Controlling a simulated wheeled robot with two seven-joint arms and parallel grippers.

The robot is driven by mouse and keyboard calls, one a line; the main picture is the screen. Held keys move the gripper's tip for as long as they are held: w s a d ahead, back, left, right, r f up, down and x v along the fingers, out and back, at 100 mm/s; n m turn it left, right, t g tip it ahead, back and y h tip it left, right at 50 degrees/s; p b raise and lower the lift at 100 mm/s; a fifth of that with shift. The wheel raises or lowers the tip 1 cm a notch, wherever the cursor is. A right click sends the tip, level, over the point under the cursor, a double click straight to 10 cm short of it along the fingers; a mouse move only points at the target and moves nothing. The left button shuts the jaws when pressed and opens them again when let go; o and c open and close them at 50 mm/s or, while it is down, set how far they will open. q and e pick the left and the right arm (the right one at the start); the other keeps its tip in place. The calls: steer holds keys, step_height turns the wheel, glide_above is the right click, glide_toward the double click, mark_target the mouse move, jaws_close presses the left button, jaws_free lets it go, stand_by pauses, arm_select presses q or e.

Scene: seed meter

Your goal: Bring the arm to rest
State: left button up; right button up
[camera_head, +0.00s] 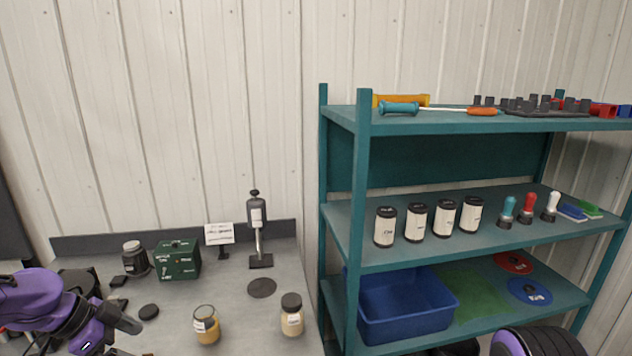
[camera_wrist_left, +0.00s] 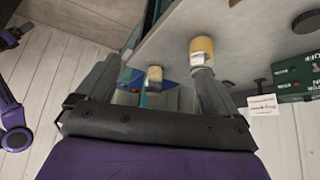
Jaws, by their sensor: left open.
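My left arm comes in from the lower left of the head view, and its gripper (camera_head: 122,335) is over the left part of the grey worktop (camera_head: 165,320). In the left wrist view the two fingers of this gripper (camera_wrist_left: 155,85) stand apart with nothing held between them. An open-looking jar with tan contents (camera_head: 207,326) stands to the right of the gripper, apart from it. A dark-lidded jar (camera_head: 292,315) stands farther right. Part of my right arm shows at the lower right of the head view; its gripper is not visible.
A green box (camera_head: 178,260), a dark grey cylinder (camera_head: 135,258), a small sign (camera_head: 219,234) and a dispenser on a stand (camera_head: 258,228) are at the worktop's back. A teal shelf (camera_head: 362,200) with canisters, stamps and a blue bin (camera_head: 405,318) stands at right.

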arm_select(q)
steer(key=w+a+f+n+t+y+b, duration=0.15)
steer(key=w+f+n+t+y, duration=0.4)
steer(key=n, duration=0.95)
steer(key=s+d+f+n+y+b, duration=0.2)
steer(key=s+f+n+y, duration=0.3)
steer(key=f, duration=0.6)
steer(key=s+d+f+m+g+h+b, duration=0.1)
steer(key=s+d+f+g, duration=0.1)
steer(key=s+f, duration=0.8)
steer(key=s+d+f+m+g+h+b, duration=0.1)
steer(key=s+d+f+g+b, duration=0.1)
steer(key=s+f, duration=0.8)
steer(key=s+d+g, duration=0.1)
steer(key=s+d, duration=0.1)
steer(key=s, duration=0.4)
steer(key=shift+d+g, duration=0.35)
arm_select(e)
step_height(320, 180, down, 7)
steer(key=shift+s, duration=0.3)
arm_select(q)
steer(key=shift+s, duration=0.1)
arm_select(e)
steer(key=shift+r, duration=0.1)
